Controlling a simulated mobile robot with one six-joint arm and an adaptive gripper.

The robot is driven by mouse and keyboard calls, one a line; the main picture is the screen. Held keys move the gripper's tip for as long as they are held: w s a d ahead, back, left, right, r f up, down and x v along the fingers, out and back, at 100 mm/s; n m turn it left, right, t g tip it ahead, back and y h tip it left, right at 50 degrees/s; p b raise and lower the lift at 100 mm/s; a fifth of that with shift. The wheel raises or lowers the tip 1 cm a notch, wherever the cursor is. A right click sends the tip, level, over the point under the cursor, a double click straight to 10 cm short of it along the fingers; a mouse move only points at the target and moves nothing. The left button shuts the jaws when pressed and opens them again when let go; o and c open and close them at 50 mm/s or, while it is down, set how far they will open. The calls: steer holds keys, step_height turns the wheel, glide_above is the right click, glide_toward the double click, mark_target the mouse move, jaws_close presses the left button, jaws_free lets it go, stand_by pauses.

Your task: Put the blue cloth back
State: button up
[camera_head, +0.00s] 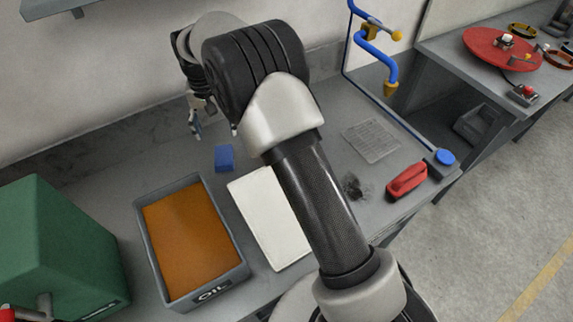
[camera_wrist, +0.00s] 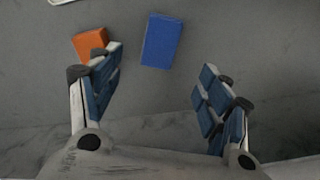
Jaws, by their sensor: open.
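The blue cloth (camera_head: 224,157) lies on the grey bench top as a small folded-looking rectangle, beyond the oil tray. It also shows in the wrist view (camera_wrist: 162,40), at the top centre. My gripper (camera_head: 196,124) is near the back wall, up and left of the cloth in the head view. In the wrist view my gripper (camera_wrist: 161,62) has its fingers spread wide, with nothing between the pads. The cloth lies ahead of the gap between the fingertips and appears untouched. The marked place for the cloth is not identifiable.
A grey oil tray (camera_head: 240,276) with orange-brown contents stands at the front, beside a green box (camera_head: 60,245) and a white panel (camera_head: 262,215). An orange block-like thing (camera_wrist: 88,41) is by the left finger. A red tool (camera_head: 407,180) and blue pipe (camera_head: 385,65) are right.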

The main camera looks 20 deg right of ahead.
steer(key=s+d+r+n+t, duration=0.1)
steer(key=s+d+r, duration=0.3)
steer(key=s+r, duration=0.45)
steer(key=s+d+r+t, duration=0.1)
steer(key=s+d+r, duration=0.3)
steer(key=s+r, duration=0.45)
steer(key=s+d+t, duration=0.1)
steer(key=s+d, duration=0.1)
steer(key=s, duration=0.8)
steer(key=s+d+n+t, duration=0.1)
steer(key=s+d, duration=0.1)
steer(key=s, duration=0.8)
steer(key=shift+s+d+t, duration=0.25)
steer(key=shift+s+t, duration=0.05)
steer(key=shift+s, duration=0.05)
